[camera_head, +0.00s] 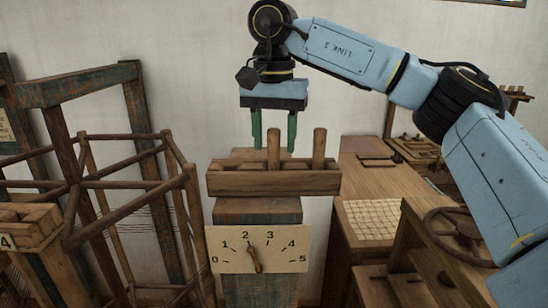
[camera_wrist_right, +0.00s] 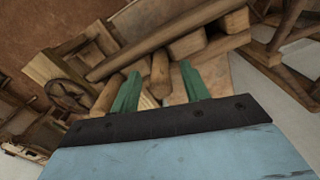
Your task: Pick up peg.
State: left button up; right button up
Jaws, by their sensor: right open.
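Two round wooden pegs stand upright in a long wooden holder (camera_head: 235,183) on top of a post. The left peg (camera_head: 273,160) and the right peg (camera_head: 319,150) rise above its front board. My right gripper (camera_head: 274,149) points down over the holder, its two green fingers apart and empty. In the head view the left peg's top shows between the fingertips. In the right wrist view a peg (camera_wrist_right: 160,76) shows between the fingers (camera_wrist_right: 160,68), and another peg (camera_wrist_right: 105,97) lies outside them to the left. I cannot tell the exact depth between fingers and peg. My left gripper is out of view.
A dial plate (camera_head: 230,258) numbered 0 to 5 is on the post's front. A wooden reel frame (camera_head: 128,175) stands at left. At right are a bench with a woven mat (camera_head: 372,218) and a wooden wheel (camera_head: 455,232).

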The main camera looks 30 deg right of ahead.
grip_shut()
dwell(0.3)
